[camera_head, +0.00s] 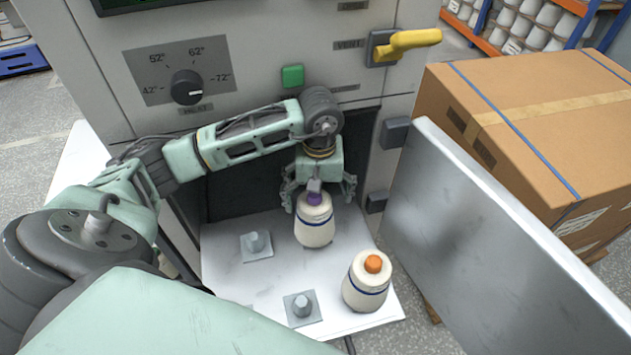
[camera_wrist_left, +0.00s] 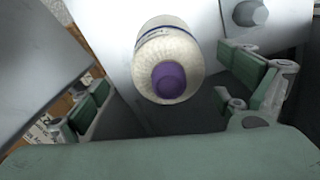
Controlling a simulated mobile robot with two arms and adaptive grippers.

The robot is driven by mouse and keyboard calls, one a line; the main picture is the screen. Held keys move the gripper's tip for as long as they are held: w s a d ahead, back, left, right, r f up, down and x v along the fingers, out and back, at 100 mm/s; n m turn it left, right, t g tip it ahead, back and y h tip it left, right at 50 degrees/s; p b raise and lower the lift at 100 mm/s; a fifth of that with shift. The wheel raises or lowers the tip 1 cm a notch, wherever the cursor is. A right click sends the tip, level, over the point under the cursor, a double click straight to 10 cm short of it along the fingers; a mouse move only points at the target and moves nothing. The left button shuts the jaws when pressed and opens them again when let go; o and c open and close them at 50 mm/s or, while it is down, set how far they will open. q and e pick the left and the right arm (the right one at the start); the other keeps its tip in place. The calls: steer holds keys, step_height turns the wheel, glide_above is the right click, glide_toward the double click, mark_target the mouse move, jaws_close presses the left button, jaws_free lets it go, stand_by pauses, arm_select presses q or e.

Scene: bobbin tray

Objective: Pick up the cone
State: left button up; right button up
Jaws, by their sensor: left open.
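A cream cone with a purple top and a blue band (camera_head: 314,222) stands on the white tray (camera_head: 228,279) below the machine opening. A second cream cone with an orange top (camera_head: 367,284) stands nearer the front right of the tray. My left gripper (camera_head: 318,196) is open above and behind the purple-topped cone, with its fingers spread to either side. In the left wrist view the purple-topped cone (camera_wrist_left: 167,75) lies between the open fingers (camera_wrist_left: 172,100), with visible gaps on both sides. My right gripper is not in view.
Two bare pegs on square plates, one at the left (camera_head: 256,243) and one at the front (camera_head: 301,306), stick up from the tray. An open metal door (camera_head: 480,230) stands right of the tray. A large cardboard box (camera_head: 530,120) is beyond it.

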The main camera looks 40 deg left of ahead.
arm_select(q)
steer(key=shift+s+d+f+p, duration=0.1)
steer(key=shift+s+f+p, duration=0.25)
steer(key=shift+f, duration=0.5)
step_height(320, 180, down, 4)
steer(key=shift+s+f+p, duration=0.15)
steer(key=shift+f+p, duration=0.05)
steer(key=shift+p, duration=0.75)
steer(key=shift+a+f, duration=0.2)
steer(key=shift+f, duration=0.2)
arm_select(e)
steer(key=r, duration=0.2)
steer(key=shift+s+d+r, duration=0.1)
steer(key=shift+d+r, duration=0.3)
arm_select(q)
steer(key=c, duration=1.5)
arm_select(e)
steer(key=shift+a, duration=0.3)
